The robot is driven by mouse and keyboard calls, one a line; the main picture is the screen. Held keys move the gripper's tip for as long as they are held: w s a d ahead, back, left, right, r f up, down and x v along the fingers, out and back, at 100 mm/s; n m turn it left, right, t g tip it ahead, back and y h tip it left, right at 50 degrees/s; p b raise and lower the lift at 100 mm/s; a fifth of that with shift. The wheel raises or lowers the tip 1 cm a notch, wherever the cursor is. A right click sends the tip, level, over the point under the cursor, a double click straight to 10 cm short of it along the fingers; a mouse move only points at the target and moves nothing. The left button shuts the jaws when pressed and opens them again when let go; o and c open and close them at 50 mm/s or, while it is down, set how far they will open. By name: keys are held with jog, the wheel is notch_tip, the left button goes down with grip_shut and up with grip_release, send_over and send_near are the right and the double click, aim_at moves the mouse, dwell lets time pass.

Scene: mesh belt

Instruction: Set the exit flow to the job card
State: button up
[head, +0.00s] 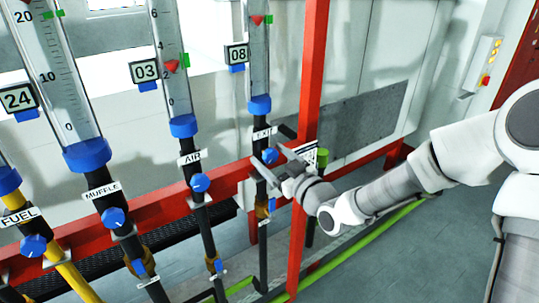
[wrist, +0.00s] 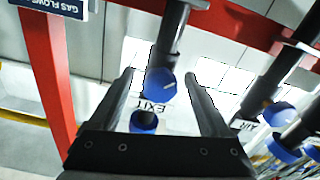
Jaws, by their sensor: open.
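The exit flow tube (head: 259,60) is the rightmost meter, with a blue collar at its foot and an EXIT label (head: 265,133) below. Its red float (head: 257,20) looks about level with a green marker (head: 269,19); its scale is too small to read. A card reading 08 (head: 236,53) hangs beside it. The blue exit knob (head: 270,156) shows in the wrist view (wrist: 161,84) between my fingers, with the EXIT label behind it. My gripper (head: 267,153) is open around the knob, with a gap on both sides. I cannot tell whether the fingertips reach past it.
The AIR (head: 200,182), MUFFLE (head: 113,216) and FUEL (head: 33,245) knobs stand to the left. A red post (head: 313,70) and red rail (head: 80,235) are close to my gripper. Floor at the right is clear.

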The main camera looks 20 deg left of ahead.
grip_shut()
dwell(0.4)
jog(key=shift+m, duration=0.4)
jog(key=m, duration=0.4)
jog(key=shift+m, duration=0.4)
jog(key=m, duration=0.5)
jog(key=shift+s+m+p, duration=0.1)
jog(key=shift+m+p, duration=0.25)
jog(key=shift+m, duration=0.05)
jog(key=shift+a, duration=0.1)
